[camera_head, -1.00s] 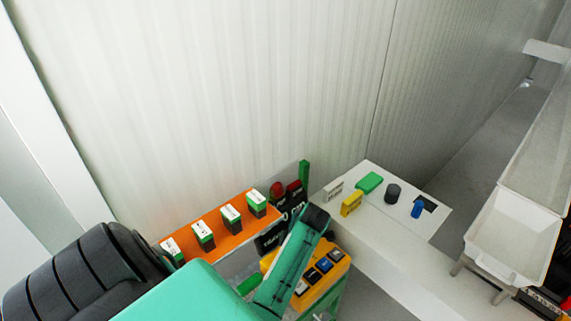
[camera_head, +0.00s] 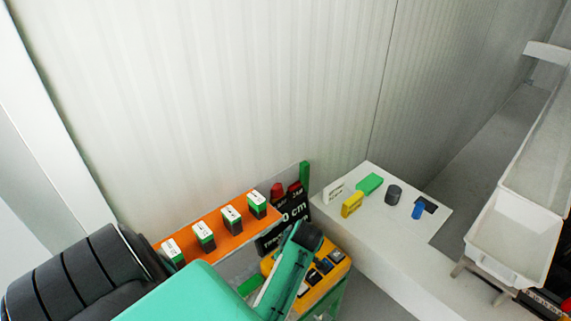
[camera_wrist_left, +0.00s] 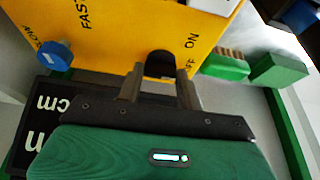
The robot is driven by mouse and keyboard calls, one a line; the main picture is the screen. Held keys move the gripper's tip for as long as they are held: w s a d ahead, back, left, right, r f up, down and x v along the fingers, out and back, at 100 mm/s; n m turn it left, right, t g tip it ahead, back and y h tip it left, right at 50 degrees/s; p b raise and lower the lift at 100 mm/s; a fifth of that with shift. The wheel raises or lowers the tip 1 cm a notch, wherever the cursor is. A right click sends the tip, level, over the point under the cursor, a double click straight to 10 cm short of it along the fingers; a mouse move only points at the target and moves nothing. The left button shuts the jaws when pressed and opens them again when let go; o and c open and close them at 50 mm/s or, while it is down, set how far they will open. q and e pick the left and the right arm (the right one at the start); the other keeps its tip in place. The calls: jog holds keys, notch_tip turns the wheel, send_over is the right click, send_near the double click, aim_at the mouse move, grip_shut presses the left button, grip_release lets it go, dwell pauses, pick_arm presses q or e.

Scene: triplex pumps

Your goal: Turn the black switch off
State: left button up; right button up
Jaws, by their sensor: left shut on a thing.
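In the left wrist view a black switch (camera_wrist_left: 160,65) stands on a yellow panel (camera_wrist_left: 115,40), with the printed words ON and OFF to its right. My left gripper (camera_wrist_left: 160,78) is shut on this switch, one finger on each side of it. The switch's lower part is hidden behind the gripper. In the head view the yellow panel (camera_head: 337,271) is partly covered by my teal left arm, and the left fingertips are hidden. My right gripper is in neither view.
A blue knob (camera_wrist_left: 55,55) and green blocks (camera_wrist_left: 278,70) flank the switch in the wrist view. In the head view an orange panel (camera_head: 228,233) with several green-and-white switches lies left. A white table (camera_head: 400,240) with small coloured parts stands right.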

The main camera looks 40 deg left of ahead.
pick_arm(q)
jog(key=shift+m, duration=0.3)
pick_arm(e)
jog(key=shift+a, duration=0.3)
pick_arm(q)
jog(key=o, duration=0.7)
